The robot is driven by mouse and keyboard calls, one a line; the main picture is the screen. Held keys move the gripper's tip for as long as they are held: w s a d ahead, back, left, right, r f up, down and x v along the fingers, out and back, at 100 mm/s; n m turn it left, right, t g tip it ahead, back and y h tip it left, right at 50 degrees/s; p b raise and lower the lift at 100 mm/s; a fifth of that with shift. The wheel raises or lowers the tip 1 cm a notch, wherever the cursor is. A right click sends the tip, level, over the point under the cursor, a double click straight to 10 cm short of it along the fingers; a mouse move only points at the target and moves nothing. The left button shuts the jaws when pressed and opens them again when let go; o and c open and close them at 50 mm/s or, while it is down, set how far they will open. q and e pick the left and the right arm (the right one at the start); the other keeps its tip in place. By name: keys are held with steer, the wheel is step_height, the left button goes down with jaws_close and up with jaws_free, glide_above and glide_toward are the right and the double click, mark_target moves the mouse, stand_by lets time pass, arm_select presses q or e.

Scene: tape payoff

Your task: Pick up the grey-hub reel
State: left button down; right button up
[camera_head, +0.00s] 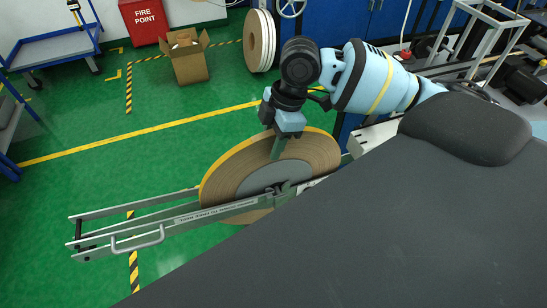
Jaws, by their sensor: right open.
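The grey-hub reel (262,177) is a large disc of brown tape with a yellow outer edge and a grey centre. It stands tilted in a metal payoff frame (200,216), whose front rail crosses its lower part. My right gripper (277,150) reaches down from above at the reel's upper part, just above the grey hub. It is open, with a finger in front of the brown face; I cannot tell whether it touches. The far finger is hidden. My left gripper is not in view.
Another brown reel with white edges (259,41) stands behind. A cardboard box (189,65), a red fire point box (143,19) and a blue-framed cart (52,47) are at the back left. Blue cabinets (345,20) line the back.

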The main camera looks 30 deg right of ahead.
steer(key=shift+a+f, duration=0.1)
steer(key=shift+f, duration=0.35)
jaws_close()
stand_by(1.1)
steer(key=shift+w+r, duration=0.1)
steer(key=shift+r, duration=0.1)
